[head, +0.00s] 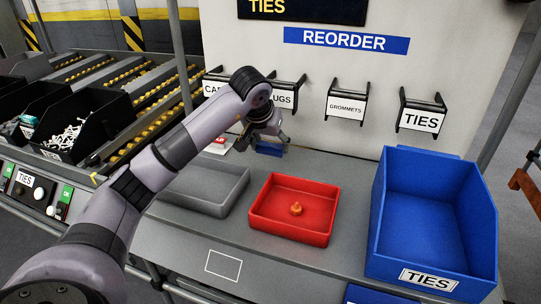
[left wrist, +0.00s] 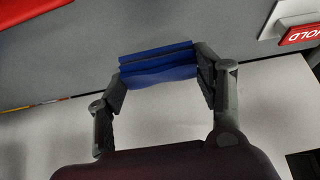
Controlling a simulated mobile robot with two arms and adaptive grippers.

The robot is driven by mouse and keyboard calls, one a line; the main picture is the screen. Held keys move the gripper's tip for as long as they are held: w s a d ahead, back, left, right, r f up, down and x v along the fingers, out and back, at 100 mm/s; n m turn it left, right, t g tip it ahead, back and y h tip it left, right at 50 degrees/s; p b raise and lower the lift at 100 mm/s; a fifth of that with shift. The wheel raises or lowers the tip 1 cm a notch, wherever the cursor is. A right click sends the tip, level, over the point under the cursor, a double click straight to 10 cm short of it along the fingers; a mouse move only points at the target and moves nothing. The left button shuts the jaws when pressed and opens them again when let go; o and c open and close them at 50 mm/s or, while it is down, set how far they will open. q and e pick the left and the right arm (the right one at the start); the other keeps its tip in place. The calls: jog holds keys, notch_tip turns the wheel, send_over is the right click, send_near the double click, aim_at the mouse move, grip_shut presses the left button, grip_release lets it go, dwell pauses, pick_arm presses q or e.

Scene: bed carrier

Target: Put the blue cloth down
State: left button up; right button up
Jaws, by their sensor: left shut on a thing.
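My left gripper (head: 268,141) is at the back of the grey bench, close to the white panel, with its arm coming in from the left. It is shut on the folded blue cloth (head: 270,149), which shows just below the fingers. In the left wrist view the blue cloth (left wrist: 157,64) spans between the two fingertips (left wrist: 160,77). Grey bench surface lies beyond it. I cannot tell whether the cloth touches the bench. My right gripper is not in view.
In front of the cloth stand a grey tray (head: 238,198) and a red tray (head: 262,228) holding a small orange piece (head: 296,209). A big blue TIES bin (head: 478,235) stands at the right. A red-and-white sign (left wrist: 298,22) lies near the cloth. A white outlined rectangle (head: 223,265) marks clear bench in front.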

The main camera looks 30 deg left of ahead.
aim_at(269, 149)
pick_arm(q)
notch_tip(269, 149, down, 4)
jog(key=shift+d+r, duration=0.1)
jog(key=shift+r, duration=0.1)
jog(key=shift+w+f, duration=0.1)
jog(key=shift+w, duration=0.1)
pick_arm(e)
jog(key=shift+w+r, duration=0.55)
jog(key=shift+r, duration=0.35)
pick_arm(q)
jog(key=shift+f+b, duration=0.1)
jog(key=shift+b, duration=0.2)
jog(key=o, duration=1.2)
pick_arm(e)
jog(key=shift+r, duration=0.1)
pick_arm(q)
jog(key=shift+s+r, duration=0.1)
jog(key=shift+r, duration=0.2)
jog(key=p+v, duration=0.1)
jog(key=v, duration=1)
jog(key=shift+s+r, duration=0.2)
jog(key=shift+r, duration=0.05)
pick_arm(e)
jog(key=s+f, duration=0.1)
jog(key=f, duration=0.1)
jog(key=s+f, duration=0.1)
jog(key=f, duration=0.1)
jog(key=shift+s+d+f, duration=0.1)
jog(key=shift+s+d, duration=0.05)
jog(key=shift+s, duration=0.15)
